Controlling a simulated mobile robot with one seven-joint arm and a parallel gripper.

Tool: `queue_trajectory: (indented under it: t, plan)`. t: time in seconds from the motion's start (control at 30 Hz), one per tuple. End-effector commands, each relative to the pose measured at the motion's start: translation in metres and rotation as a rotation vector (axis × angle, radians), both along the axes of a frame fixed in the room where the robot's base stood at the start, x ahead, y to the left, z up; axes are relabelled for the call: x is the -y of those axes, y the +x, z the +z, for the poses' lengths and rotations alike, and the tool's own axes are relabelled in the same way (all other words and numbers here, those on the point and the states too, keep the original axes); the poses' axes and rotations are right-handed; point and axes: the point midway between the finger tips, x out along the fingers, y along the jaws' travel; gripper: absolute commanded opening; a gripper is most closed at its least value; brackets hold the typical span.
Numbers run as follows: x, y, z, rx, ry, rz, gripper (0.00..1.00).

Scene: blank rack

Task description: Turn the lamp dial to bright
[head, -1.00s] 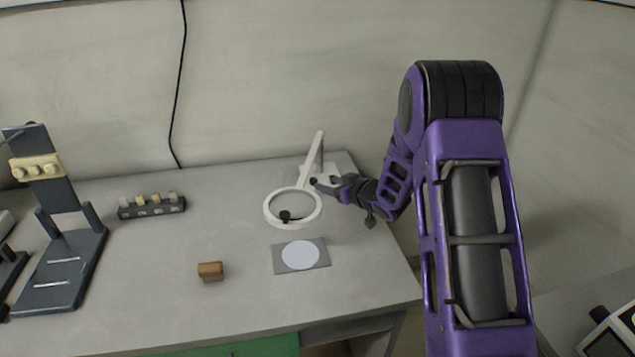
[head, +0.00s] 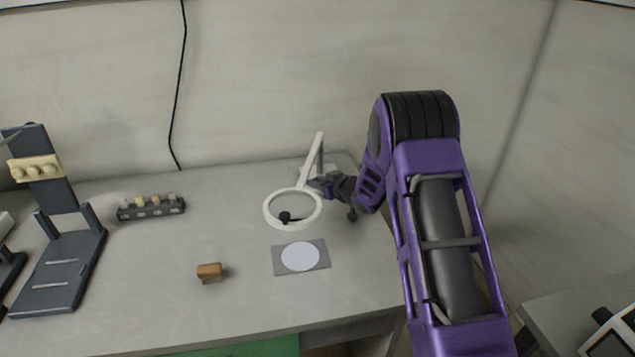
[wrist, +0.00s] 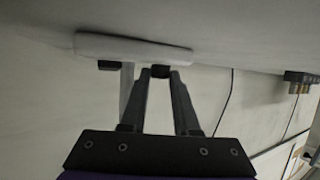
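The white lamp (head: 311,160) stands at the back right of the table, with an upright arm and a large ring head (head: 267,213) reaching forward. My gripper (head: 318,185) is at the lamp's base, coming from the right. In the wrist view, a small black dial (wrist: 160,71) on the white lamp base (wrist: 125,46) shows between the tips of my gripper (wrist: 159,74). The dial nearly fills the gap; I cannot tell whether both fingers press on it. The dial's setting cannot be read, and my gripper hides it in the head view.
A grey card with a pale disc (head: 300,257) lies in front of the ring. A brown block (head: 209,271), a dark rack of small pieces (head: 151,208) and a dark stand (head: 62,270) are to the left. The wall (head: 270,80) is close behind the lamp.

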Motion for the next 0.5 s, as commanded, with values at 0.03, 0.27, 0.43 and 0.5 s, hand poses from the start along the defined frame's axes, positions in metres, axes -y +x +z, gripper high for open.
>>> queue_trajectory:
  t: [0.03,0.27,0.43,0.5]
  plan:
    - [0.0001,0.0,0.0001,0.0,0.0,0.0,0.12]
    - [0.0003,0.0,0.0001,0.0,0.0,0.0,0.0]
    - [0.0009,0.0004,0.0011,0.0,-0.001,0.009,0.0]
    - [0.0013,0.0008,0.0017,0.0,0.0,0.023,0.0]
